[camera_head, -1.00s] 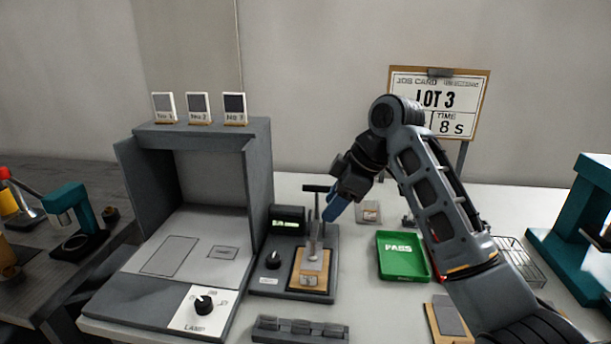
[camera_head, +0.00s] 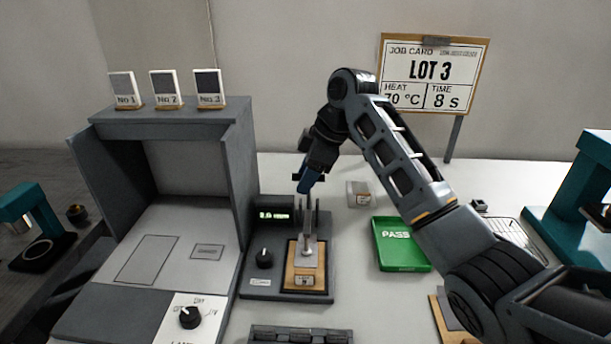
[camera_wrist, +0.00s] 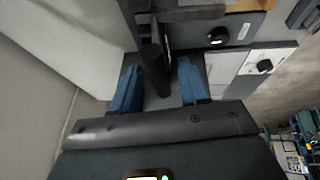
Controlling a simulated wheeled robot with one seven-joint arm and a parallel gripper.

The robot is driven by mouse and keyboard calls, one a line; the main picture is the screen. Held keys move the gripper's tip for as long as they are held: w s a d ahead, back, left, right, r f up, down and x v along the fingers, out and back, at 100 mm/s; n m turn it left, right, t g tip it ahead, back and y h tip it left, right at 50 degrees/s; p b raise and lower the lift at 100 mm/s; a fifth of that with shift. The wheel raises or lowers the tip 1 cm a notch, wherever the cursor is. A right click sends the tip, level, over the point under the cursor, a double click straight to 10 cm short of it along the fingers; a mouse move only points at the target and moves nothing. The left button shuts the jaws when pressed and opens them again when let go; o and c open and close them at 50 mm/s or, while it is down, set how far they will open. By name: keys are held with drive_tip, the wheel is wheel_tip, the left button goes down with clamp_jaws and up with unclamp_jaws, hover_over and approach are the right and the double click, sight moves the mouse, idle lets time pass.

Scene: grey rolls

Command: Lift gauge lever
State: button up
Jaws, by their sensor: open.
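The gauge (camera_head: 257,281) is a dark grey base with a lit display, a knob and an upright stand. A wooden block with a grey piece on top (camera_head: 306,262) sits on its right part. My gripper (camera_head: 303,187) is over the upper part of the stand, its blue fingers pointing down and hiding much of the dark crossbar there. In the wrist view my gripper (camera_wrist: 159,65) is open, with a dark round bar (camera_wrist: 154,68) between the two blue fingers and a gap visible toward the right finger. Whether this bar is the lever or the post I cannot tell.
A grey booth (camera_head: 78,168) with three numbered cards on top stands left of the gauge. A green PASS tray (camera_head: 405,266) lies to the right, with a small tagged block (camera_head: 358,193) behind it. A dark slotted rack (camera_head: 300,334) is in front.

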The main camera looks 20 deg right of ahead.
drive_tip(key=shift+w+a+f, duration=0.1)
drive_tip(key=shift+f, duration=0.25)
drive_tip(key=shift+c, duration=0.3)
clamp_jaws()
